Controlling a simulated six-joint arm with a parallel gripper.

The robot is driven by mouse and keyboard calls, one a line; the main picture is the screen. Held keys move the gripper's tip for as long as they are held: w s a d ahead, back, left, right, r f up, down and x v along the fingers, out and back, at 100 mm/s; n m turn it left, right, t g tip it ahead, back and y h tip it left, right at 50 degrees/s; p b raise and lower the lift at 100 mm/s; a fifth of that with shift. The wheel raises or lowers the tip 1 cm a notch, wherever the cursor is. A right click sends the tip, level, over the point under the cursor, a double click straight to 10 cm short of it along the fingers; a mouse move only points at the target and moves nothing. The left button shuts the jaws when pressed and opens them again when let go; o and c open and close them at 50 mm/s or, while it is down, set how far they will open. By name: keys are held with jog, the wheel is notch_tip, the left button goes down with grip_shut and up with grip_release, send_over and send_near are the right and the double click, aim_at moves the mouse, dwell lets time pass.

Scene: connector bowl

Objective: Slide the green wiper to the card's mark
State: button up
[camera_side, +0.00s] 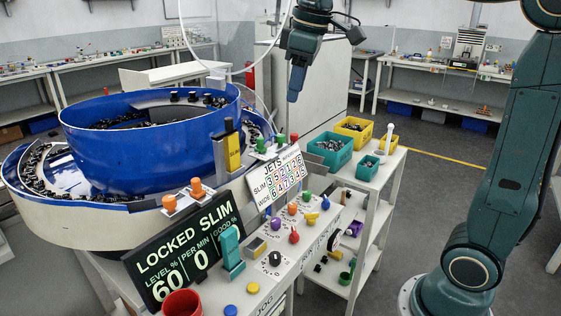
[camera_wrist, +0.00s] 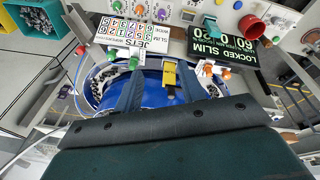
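Several green knobs stand on the bowl's rim in the side view, one (camera_side: 260,145) beside another (camera_side: 281,140); a green knob also shows in the wrist view (camera_wrist: 134,62). I cannot tell which green part is the wiper. The white card (camera_side: 277,180), headed JETS with rows SLIM and WIDE, leans in front of the bowl; it shows upside down in the wrist view (camera_wrist: 133,34). A mark on it is too small to make out. My gripper (camera_side: 294,90) hangs above and behind the bowl's right side. In the wrist view its fingers (camera_wrist: 159,77) are apart and empty.
The blue bowl (camera_side: 145,150) holds dark parts. A yellow upright piece (camera_side: 232,152) and orange knobs (camera_side: 196,188) stand at its rim. A black board (camera_side: 185,255) reads LOCKED SLIM. A teal lever (camera_side: 230,250), a red cup (camera_side: 182,303) and coloured knobs crowd the front panel.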

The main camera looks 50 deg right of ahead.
jog(key=w+d+n+g, duration=0.1)
jog(key=w+d+n, duration=0.15)
jog(key=w, duration=0.65)
jog(key=n+g, duration=0.2)
send_over(260, 138)
notch_tip(260, 138, down, 4)
jog(key=shift+w, duration=0.1)
jog(key=shift+f, duration=0.15)
jog(key=shift+f, duration=6.75)
grip_shut()
